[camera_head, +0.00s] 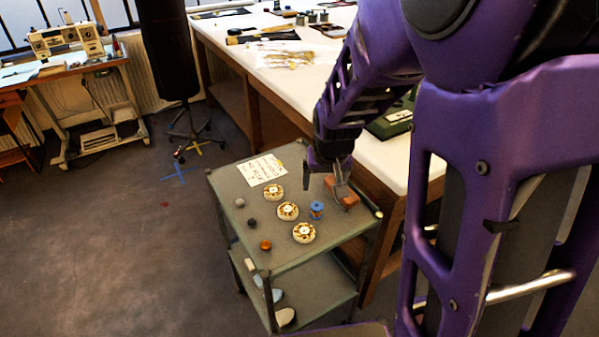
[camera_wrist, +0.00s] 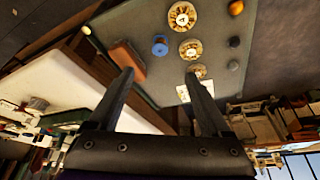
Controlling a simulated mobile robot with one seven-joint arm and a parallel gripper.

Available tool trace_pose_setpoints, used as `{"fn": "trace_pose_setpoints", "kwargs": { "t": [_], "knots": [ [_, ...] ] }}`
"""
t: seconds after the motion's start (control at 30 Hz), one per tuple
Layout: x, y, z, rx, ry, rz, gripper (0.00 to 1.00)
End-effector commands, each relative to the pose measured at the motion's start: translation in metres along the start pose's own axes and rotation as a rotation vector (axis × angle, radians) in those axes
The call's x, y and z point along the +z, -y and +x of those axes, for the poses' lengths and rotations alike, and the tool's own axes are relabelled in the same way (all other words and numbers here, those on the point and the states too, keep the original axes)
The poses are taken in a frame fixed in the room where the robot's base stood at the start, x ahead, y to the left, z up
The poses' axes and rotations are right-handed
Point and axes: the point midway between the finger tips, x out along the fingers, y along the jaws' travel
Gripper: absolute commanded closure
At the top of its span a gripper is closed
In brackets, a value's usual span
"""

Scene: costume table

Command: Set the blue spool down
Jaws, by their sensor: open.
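The blue spool (camera_head: 316,210) stands upright on the grey top of a small cart (camera_head: 236,218). It sits between cream-and-brown round pieces (camera_head: 288,211) and a reddish-brown block (camera_head: 350,199). In the wrist view the spool (camera_wrist: 160,46) shows as a blue disc beyond my fingertips, roughly centred between them. My gripper (camera_head: 324,195) is over the cart top, just behind the spool in the head view, with its fingers wide apart and nothing between them. It also shows open in the wrist view (camera_wrist: 160,73). One finger overlaps the block (camera_wrist: 127,57) in view; I cannot tell whether they touch.
A written sheet (camera_head: 262,169) lies at the cart's back. Two grey balls and an orange knob (camera_head: 266,245) are along its left side. A lower shelf (camera_head: 312,290) holds a few pale pieces. A long white-topped table (camera_head: 385,160) stands close behind and right.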

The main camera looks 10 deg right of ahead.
Motion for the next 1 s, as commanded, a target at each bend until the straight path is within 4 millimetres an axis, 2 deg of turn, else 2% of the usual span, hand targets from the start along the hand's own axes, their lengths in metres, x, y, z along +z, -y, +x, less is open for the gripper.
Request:
{"fn": "trace_pose_setpoints", "kwargs": {
  "t": [0.43,0.53,0.77,1.0],
  "knots": [
    [0.001,-0.001,0.092,0.003,0.003,0.0,0.18],
    [0.0,-0.001,0.104,0.002,0.0,-0.003,0.18],
    [-0.001,0.0,0.118,0.001,0.0,-0.002,0.18],
    [-0.003,0.001,0.152,0.002,0.001,-0.002,0.18]
  ]
}}
